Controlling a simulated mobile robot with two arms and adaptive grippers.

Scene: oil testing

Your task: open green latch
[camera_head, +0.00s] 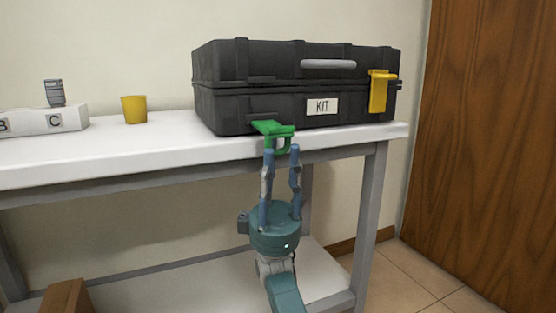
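The green latch (272,128) is on the lower front left of the black case (225,105). It is swung outward and down from the case front, with its loop hanging past the table's front edge. My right gripper (281,151) is just below it, fingers pointing up. The fingers are apart, with the loop at or between their tips; I cannot tell whether they touch it. The yellow latch (378,92) on the right of the case front stands upright against it. My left gripper is not in view.
The case stands on a white table (150,150), near its front edge. A yellow cup (134,109) and a lettered white holder (45,121) with a grey bottle (55,92) are to the left. A wooden door (495,130) is at the right.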

